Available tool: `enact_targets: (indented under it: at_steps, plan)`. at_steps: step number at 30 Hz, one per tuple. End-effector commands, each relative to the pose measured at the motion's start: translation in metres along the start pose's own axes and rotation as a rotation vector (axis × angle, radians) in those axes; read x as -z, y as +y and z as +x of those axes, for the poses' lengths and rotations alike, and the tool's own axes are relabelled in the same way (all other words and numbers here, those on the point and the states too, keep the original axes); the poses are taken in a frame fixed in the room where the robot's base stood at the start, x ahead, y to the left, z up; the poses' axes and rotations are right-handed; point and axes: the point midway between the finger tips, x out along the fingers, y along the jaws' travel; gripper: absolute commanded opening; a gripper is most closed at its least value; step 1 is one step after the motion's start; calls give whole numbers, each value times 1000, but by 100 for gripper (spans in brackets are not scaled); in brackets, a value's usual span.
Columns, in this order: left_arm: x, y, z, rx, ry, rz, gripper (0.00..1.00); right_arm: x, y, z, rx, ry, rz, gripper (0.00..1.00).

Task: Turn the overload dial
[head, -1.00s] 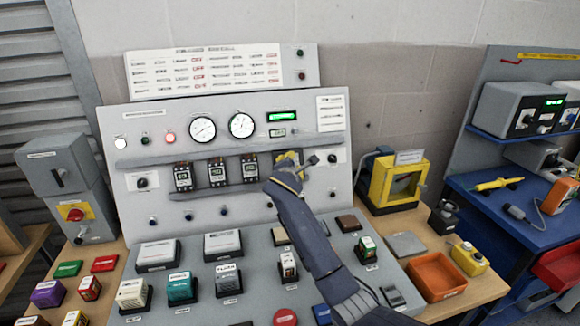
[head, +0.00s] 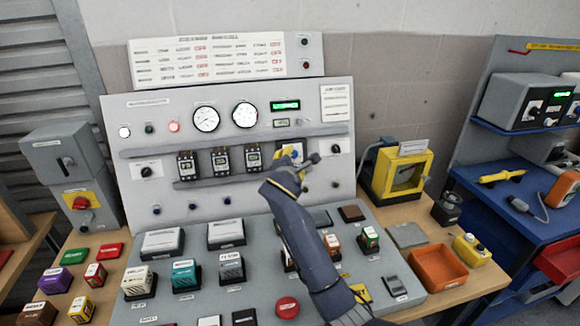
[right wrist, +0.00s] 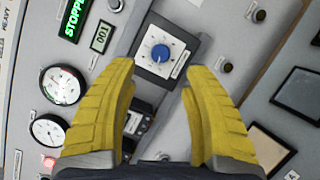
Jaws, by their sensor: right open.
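The dial is a round blue knob (right wrist: 161,53) with a white pointer mark, on a pale square plate with a dark frame. It is on the upright grey panel (head: 125,112). In the right wrist view it lies just past and between the tips of my right gripper (right wrist: 156,78). The two yellow fingers are spread wide, with nothing between them and no visible contact with the knob. In the head view my right gripper (head: 292,160) is at the panel's right part and covers most of the dial. My left gripper is not in view.
Two round gauges (head: 206,118) and a green display (head: 285,105) are above left of the gripper. Breaker modules (head: 221,160) stand close to its left. Small dark knobs (right wrist: 227,67) flank the dial. A sloped console with several blocks lies below; a yellow-framed box (head: 399,178) stands right.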

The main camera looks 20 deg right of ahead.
Motion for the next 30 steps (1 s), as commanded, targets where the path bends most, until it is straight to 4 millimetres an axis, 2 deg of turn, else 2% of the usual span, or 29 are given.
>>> enact_targets:
  at_steps: [6,12,26,30]
  plan:
    - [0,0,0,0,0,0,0,0,0,-30,-1,0,1,49]
    - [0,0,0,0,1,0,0,-1,0,-44,0,-2,0,49]
    - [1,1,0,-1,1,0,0,-2,2,-47,-3,-4,1,49]
    - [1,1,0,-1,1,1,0,-19,6,-41,-21,-35,-30,49]
